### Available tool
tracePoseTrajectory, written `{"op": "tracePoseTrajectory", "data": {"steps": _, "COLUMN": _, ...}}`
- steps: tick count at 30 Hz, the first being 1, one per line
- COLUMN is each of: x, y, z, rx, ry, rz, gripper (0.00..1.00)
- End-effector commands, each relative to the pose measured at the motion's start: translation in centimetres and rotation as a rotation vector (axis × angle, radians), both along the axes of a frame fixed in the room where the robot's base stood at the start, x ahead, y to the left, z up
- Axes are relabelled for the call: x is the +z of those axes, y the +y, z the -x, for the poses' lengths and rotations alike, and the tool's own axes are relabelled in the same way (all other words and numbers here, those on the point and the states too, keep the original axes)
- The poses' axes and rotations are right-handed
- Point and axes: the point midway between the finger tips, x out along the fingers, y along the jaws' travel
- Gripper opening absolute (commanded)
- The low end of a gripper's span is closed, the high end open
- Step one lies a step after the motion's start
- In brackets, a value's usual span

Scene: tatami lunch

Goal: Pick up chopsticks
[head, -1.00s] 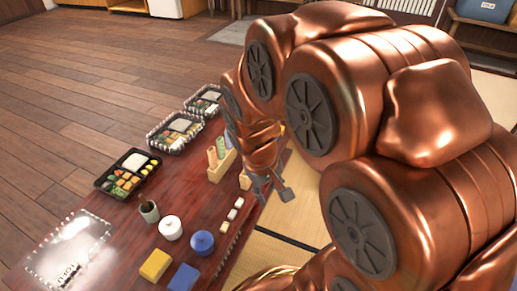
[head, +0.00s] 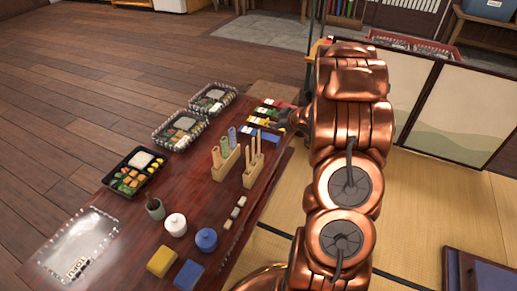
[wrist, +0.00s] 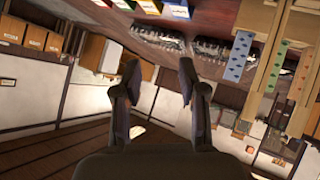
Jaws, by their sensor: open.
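Thin pale wooden sticks, which look like the chopsticks (head: 254,155), stand upright in a wooden holder (head: 251,180) near the table's right edge in the head view. Beside it on the left, a second holder (head: 222,172) carries wider orange, green and blue strips (head: 225,150). My gripper (head: 283,118) is beyond both holders, over the far end of the table and partly hidden by my arm. In the wrist view my gripper (wrist: 160,70) is open, with nothing between its fingers. That view is upside down, with the patterned strips (wrist: 239,57) at the right.
Small coloured boxes (head: 265,113) lie at the table's far end near my gripper. Lunch trays (head: 130,172) line the left side. A white lidded pot (head: 175,224), a blue pot (head: 206,239) and a cup (head: 155,208) stand nearer. Folding screens (head: 465,110) stand to the right.

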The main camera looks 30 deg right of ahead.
Motion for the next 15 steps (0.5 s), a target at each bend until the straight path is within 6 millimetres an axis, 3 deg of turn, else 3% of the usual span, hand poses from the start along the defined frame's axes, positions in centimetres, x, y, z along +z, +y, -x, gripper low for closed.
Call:
{"op": "tracePoseTrajectory", "data": {"steps": 7, "x": -2.0, "y": 1.6, "z": 1.6, "rx": 0.194, "ry": -0.193, "rz": -0.208, "gripper": 0.42}}
{"op": "tracePoseTrajectory", "data": {"steps": 15, "x": -1.3, "y": 4.4, "z": 5.8, "rx": 0.359, "ry": -0.402, "rz": -0.453, "gripper": 0.42}}
